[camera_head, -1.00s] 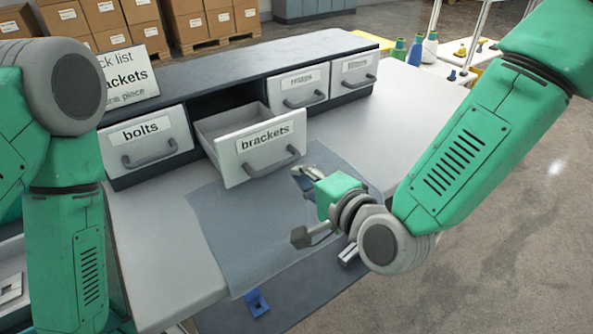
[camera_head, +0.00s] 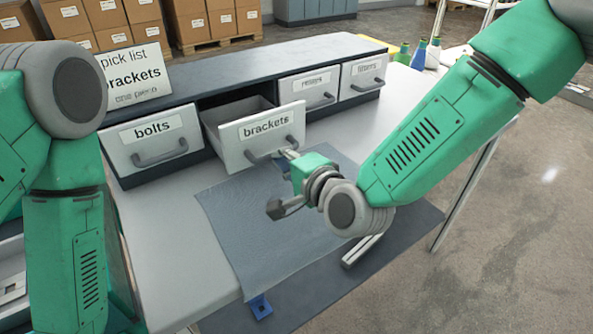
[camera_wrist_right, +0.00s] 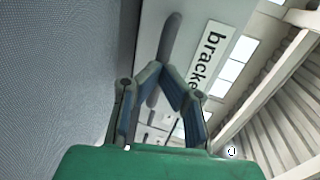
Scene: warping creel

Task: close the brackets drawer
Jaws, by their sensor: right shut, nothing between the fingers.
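The brackets drawer (camera_head: 262,138) has a white front with a grey handle and stands partly open from the cabinet; its inside shows dark behind the front. My right gripper (camera_head: 286,158) is at the right part of the drawer front, beside the handle. In the right wrist view its fingers (camera_wrist_right: 165,72) meet at the tips, empty, close to the handle (camera_wrist_right: 168,45) and the brackets label (camera_wrist_right: 207,60). Whether the tips touch the front I cannot tell. My left arm shows at the left, but its gripper is out of view.
The bolts drawer (camera_head: 150,140) and two drawers on the right (camera_head: 308,90) are shut. A pick list sign (camera_head: 135,75) stands on the cabinet top. Bottles (camera_head: 418,54) stand behind.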

